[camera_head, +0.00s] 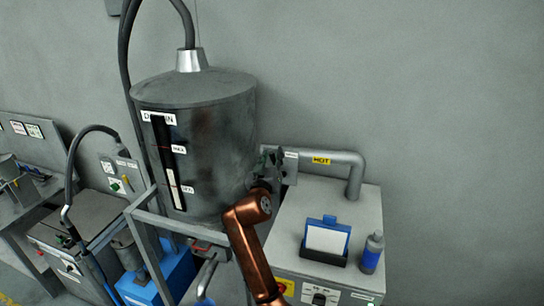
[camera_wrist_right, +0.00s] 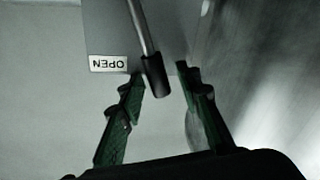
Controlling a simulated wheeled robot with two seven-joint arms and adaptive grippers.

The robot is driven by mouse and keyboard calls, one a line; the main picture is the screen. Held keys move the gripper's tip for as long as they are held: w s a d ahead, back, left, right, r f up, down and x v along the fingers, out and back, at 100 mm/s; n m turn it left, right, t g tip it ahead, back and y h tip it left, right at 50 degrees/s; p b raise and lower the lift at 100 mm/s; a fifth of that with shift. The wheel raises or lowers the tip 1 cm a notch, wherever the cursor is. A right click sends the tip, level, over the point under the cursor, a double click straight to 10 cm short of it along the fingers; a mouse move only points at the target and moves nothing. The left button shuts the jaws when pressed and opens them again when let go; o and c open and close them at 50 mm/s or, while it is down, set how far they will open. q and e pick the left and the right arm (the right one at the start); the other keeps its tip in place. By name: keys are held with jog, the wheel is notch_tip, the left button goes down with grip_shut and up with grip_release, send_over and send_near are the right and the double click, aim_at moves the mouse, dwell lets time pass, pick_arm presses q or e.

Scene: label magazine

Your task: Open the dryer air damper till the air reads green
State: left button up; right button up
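The damper lever (camera_wrist_right: 143,35), a grey rod with a black grip (camera_wrist_right: 155,77), hangs in front of a grey plate with an upside-down OPEN label (camera_wrist_right: 108,63) in the right wrist view. My right gripper (camera_wrist_right: 160,73) is open, its green-black fingers on either side of the grip; contact is not clear. In the head view my right gripper (camera_head: 271,162) is at the damper plate (camera_head: 290,168), between the dark drum and the hot pipe, and partly hides the damper. The dryer (camera_head: 345,215) is the grey box at right; its air reading is not legible. My left gripper is out of view.
The large dark drum (camera_head: 215,145) stands close left of my right gripper. The pipe marked HOT (camera_head: 335,159) runs right of it. A blue card holder (camera_head: 326,240) and a bottle (camera_head: 372,252) stand on the dryer top. Blue boxes and machines stand at left.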

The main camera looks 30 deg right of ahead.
jog(key=v, duration=1.2)
